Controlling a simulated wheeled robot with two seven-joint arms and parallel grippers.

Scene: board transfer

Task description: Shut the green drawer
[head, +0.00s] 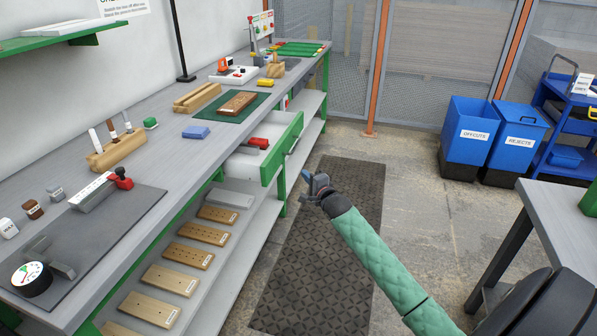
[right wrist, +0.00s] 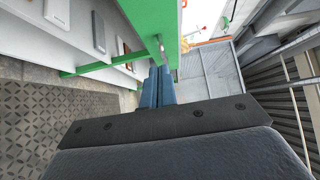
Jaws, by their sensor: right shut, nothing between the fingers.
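The green drawer (head: 287,150) stands pulled out from under the workbench top. A red item (head: 258,143) lies inside it, and a metal handle is on its front. My right gripper (head: 311,181) is in front of the drawer and to its right, over the floor mat. In the right wrist view its blue fingers (right wrist: 157,86) are together and empty, close to the green drawer front (right wrist: 152,25). I cannot tell whether they touch it or the handle (right wrist: 162,45). My left gripper is not in view.
The workbench (head: 180,148) carries a green mat, wooden blocks and a dial gauge. Below it, a shelf (head: 225,255) holds several wooden boards. Blue bins (head: 470,135) stand at the back right, and a grey table (head: 565,225) at the right. The dark floor mat (head: 325,240) is clear.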

